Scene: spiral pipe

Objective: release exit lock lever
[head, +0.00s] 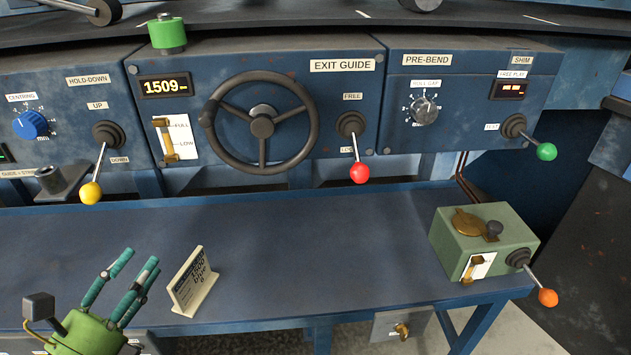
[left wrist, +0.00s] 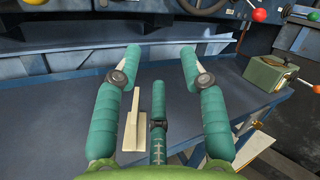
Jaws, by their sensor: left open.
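The exit lock lever is on the EXIT GUIDE panel (head: 342,66), right of the handwheel. Its red ball (head: 360,173) hangs at the low end, over the partly hidden lower label, and its black pivot (head: 351,124) sits under the FREE label. A red ball (left wrist: 287,10) also shows at the top right of the left wrist view. My left gripper (head: 140,264) is open and empty at the lower left, over the bench and well away from the lever. Its teal fingers (left wrist: 160,62) are spread in the wrist view. My right gripper is not in view.
A small sign (head: 190,283) stands on the bench (head: 300,240) right of my left gripper. A green box (head: 487,243) with an orange-ball lever is at the right. A yellow-ball lever (head: 91,192) and a handwheel (head: 262,124) are on the panels. The middle bench is clear.

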